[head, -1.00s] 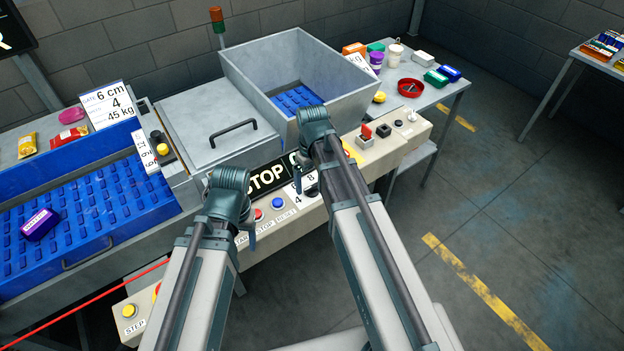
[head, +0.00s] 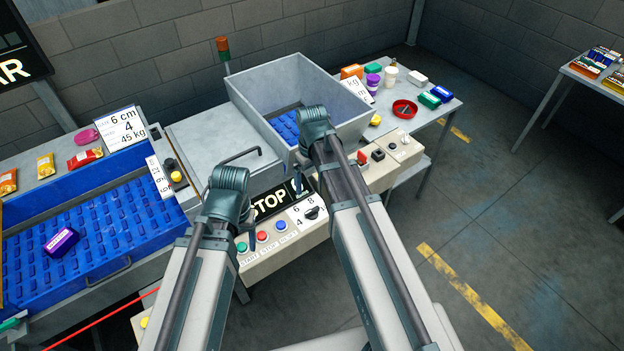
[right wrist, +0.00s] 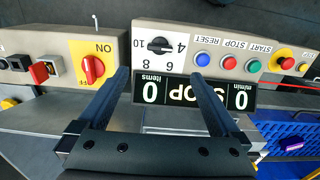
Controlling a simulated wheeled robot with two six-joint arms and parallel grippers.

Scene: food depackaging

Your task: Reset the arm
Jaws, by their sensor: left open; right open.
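My left gripper (head: 250,232) hangs in front of the machine's control panel (head: 262,265), near its green button (head: 242,247). Its fingers are partly hidden by its own wrist. My right gripper (head: 306,172) is in front of the panel's right part and the grey hopper (head: 347,128), mostly hidden behind its wrist. In the right wrist view, the right gripper (right wrist: 161,76) has its two fingers spread with nothing between them. Behind them are a numbered black dial (right wrist: 159,46), a red switch (right wrist: 93,69) and the STOP display (right wrist: 190,92). Both grippers are open.
At left, a blue ribbed belt (head: 110,225) carries a purple pack (head: 61,242). A grey lid with a handle (head: 205,135) adjoins the hopper. The floor (head: 500,200) at right is clear.

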